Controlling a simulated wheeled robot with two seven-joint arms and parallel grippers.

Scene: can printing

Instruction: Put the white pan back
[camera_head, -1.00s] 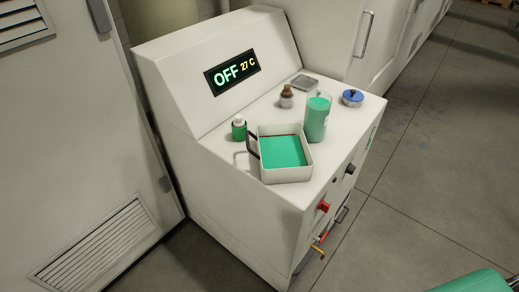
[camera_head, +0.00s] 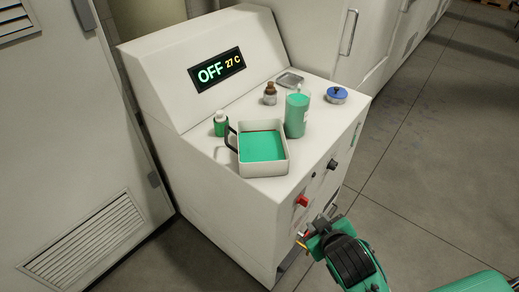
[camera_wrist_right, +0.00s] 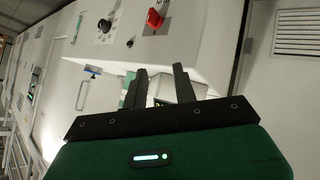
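The white pan (camera_head: 264,167) is a square white dish with a dark handle on its left side, filled with green liquid. It sits upright on the top of the white machine (camera_head: 310,182), near the front edge. My right gripper (camera_head: 322,226) is in front of the machine, below the level of the pan and not touching it. In the right wrist view, the two dark fingers of that gripper (camera_wrist_right: 160,72) stand apart with nothing seen between them, facing the machine's front with its red knob (camera_wrist_right: 155,18). My left gripper is not in view.
Beside the pan stand a beaker of green liquid (camera_head: 297,116), a green bottle with a white cap (camera_head: 221,124), a brown-topped jar (camera_head: 270,95), a blue-lidded item (camera_head: 337,95) and a small grey tray (camera_head: 289,79). Floor is open at right.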

